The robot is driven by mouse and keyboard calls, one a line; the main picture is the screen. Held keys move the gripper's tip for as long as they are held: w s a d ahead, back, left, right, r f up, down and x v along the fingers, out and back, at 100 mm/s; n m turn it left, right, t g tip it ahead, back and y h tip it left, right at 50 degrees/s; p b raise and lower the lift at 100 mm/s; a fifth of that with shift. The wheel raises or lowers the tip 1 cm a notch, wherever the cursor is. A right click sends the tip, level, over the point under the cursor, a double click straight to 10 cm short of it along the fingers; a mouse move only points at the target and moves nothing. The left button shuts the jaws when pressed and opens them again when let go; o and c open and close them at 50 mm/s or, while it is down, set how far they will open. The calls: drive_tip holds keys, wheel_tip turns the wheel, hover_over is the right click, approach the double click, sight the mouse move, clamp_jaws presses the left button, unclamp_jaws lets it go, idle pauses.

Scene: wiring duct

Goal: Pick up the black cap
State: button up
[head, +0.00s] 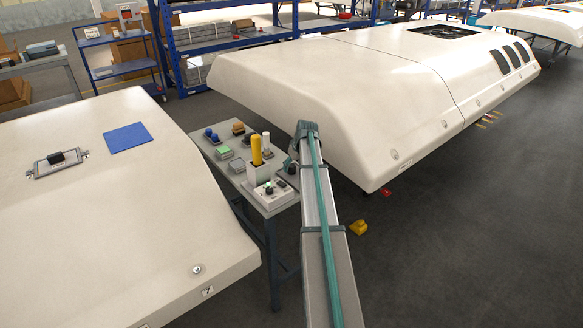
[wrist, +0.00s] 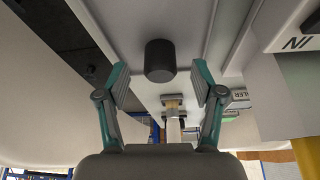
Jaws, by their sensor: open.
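The black cap (wrist: 160,60), a short dark cylinder, shows in the upper middle of the wrist view against a pale surface. My gripper (wrist: 162,82) is open, with one teal-edged finger to each side. The cap lies in line with the gap, at or slightly beyond the fingertips, and neither finger visibly touches it. In the head view my arm reaches over the small workbench (head: 283,207), and its end hides part of what stands there. I cannot tell for sure which small dark part there is the cap.
Small green, blue and brown parts share the bench. Large white shells flank it at left (head: 130,220) and right (head: 370,80).

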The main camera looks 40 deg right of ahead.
drive_tip(key=shift+x, duration=1.15)
drive_tip(key=c, duration=0.9)
drive_tip(key=shift+r, duration=0.15)
